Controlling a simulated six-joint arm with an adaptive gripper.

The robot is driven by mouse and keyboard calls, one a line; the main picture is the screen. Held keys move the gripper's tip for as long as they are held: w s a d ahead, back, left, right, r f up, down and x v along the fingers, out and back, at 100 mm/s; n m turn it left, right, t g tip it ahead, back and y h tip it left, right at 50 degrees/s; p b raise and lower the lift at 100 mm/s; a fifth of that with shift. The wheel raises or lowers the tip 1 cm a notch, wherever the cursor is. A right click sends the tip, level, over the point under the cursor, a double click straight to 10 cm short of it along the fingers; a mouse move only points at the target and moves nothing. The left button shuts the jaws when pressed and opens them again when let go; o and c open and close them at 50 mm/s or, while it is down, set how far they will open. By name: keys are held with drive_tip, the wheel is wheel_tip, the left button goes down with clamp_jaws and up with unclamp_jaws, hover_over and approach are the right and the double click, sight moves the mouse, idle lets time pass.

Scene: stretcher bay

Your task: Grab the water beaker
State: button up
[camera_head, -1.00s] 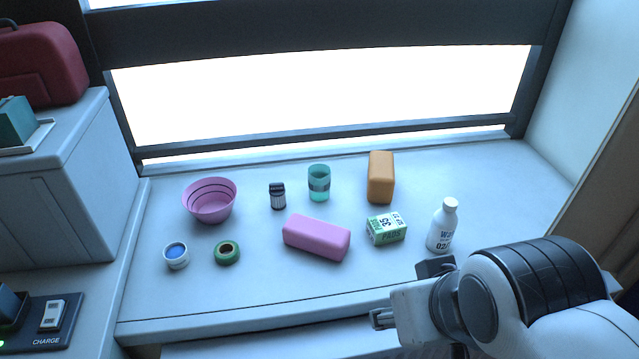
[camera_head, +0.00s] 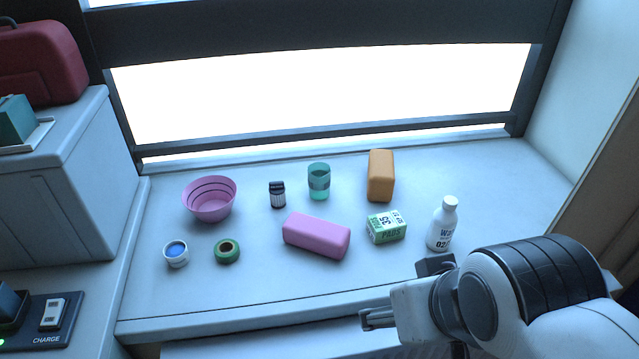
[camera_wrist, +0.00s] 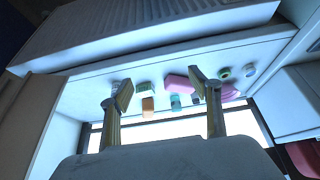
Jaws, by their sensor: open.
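The water beaker looks to be the teal, see-through cup (camera_head: 319,188) with a darker band, upright near the back middle of the counter. It stands between a small dark-topped jar and an orange block. In the wrist view a small teal shape (camera_wrist: 176,102) between the fingers seems to be the same cup. My gripper (camera_head: 378,318) is at the counter's front edge, right of centre, well apart from the cup. In the wrist view my gripper (camera_wrist: 168,95) has its two fingers spread with nothing held between them.
A pink block (camera_head: 316,236) lies in front of the cup. The orange block (camera_head: 381,176), pads box (camera_head: 386,227) and white bottle (camera_head: 442,224) stand to the right. The front middle is clear.

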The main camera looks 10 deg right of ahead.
drive_tip(key=w+d+r+t+h, duration=0.1)
drive_tip(key=w+d, duration=0.2)
drive_tip(key=w, duration=0.6)
drive_tip(key=w+d+r+t+h, duration=0.1)
drive_tip(key=w+d+r, duration=0.1)
drive_tip(key=w, duration=0.6)
drive_tip(key=n+t+y, duration=0.4)
drive_tip(key=t+y, duration=0.1)
hover_over(326, 186)
drive_tip(key=s+d, duration=0.5)
wheel_tip(326, 186, down, 15)
drive_tip(key=a+f+y, duration=0.1)
drive_tip(key=w+a+f, duration=0.1)
drive_tip(key=f, duration=0.1)
drive_tip(key=f+y, duration=0.1)
drive_tip(key=f, duration=0.1)
drive_tip(key=shift+w+a+f+n+y, duration=0.15)
drive_tip(key=shift+w+a+n+y, duration=0.15)
drive_tip(key=shift+w+a+n, duration=0.1)
drive_tip(key=shift+a+f+y, duration=0.25)
drive_tip(key=shift+f+y, duration=0.05)
drive_tip(key=shift+f, duration=0.2)
drive_tip(key=shift+w+a+f+g, duration=0.25)
drive_tip(key=shift+w+g, duration=0.05)
drive_tip(key=shift+w, duration=0.15)
